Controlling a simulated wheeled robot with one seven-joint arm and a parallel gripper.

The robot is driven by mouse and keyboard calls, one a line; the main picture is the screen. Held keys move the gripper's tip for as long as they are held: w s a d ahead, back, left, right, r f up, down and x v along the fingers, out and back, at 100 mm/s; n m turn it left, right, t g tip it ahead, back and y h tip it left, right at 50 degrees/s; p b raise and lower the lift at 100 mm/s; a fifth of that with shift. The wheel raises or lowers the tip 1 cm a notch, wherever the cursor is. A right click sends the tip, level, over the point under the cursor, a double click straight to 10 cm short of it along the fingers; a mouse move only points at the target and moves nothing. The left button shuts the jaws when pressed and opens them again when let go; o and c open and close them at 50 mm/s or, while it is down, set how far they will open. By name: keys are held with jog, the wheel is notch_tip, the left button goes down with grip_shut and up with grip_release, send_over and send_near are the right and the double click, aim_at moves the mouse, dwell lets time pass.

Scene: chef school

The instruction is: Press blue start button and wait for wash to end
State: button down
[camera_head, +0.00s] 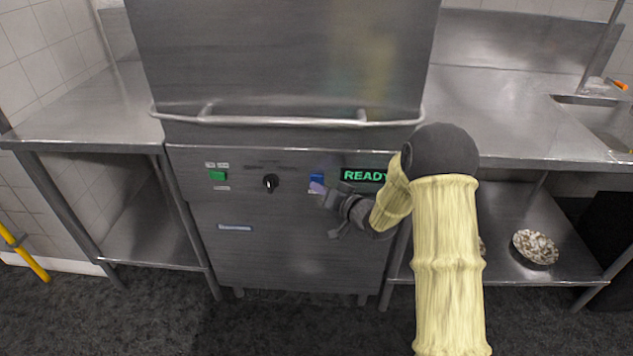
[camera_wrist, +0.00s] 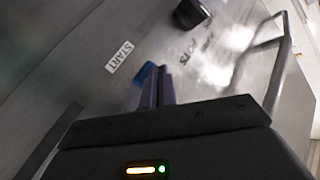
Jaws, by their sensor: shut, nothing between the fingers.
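The dishwasher (camera_head: 300,240) stands in the middle with its hood down. Its blue start button (camera_head: 317,177) is on the front panel, left of a green "READY" display (camera_head: 364,175). In the wrist view the blue button (camera_wrist: 146,73) is partly hidden behind my fingers, beside a "START" label (camera_wrist: 119,56). My gripper (camera_head: 318,188) is shut and empty, its fingertips right at the button. In the wrist view the fingertips (camera_wrist: 158,72) overlap the button's edge. I cannot tell whether they touch it or whether it is pressed in.
A green button (camera_head: 217,175) and a black knob (camera_head: 270,182) sit left on the panel. A hood handle bar (camera_head: 290,122) crosses above. Steel tables flank the machine; a bowl (camera_head: 535,247) stands on the right lower shelf. The floor in front is clear.

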jog(key=shift+w, duration=0.5)
dwell(0.6)
dwell(0.3)
jog(key=shift+s, duration=0.95)
jog(key=shift+s, duration=0.1)
jog(key=s, duration=0.4)
jog(key=shift+s+a, duration=0.15)
jog(key=shift+s, duration=0.25)
dwell(0.3)
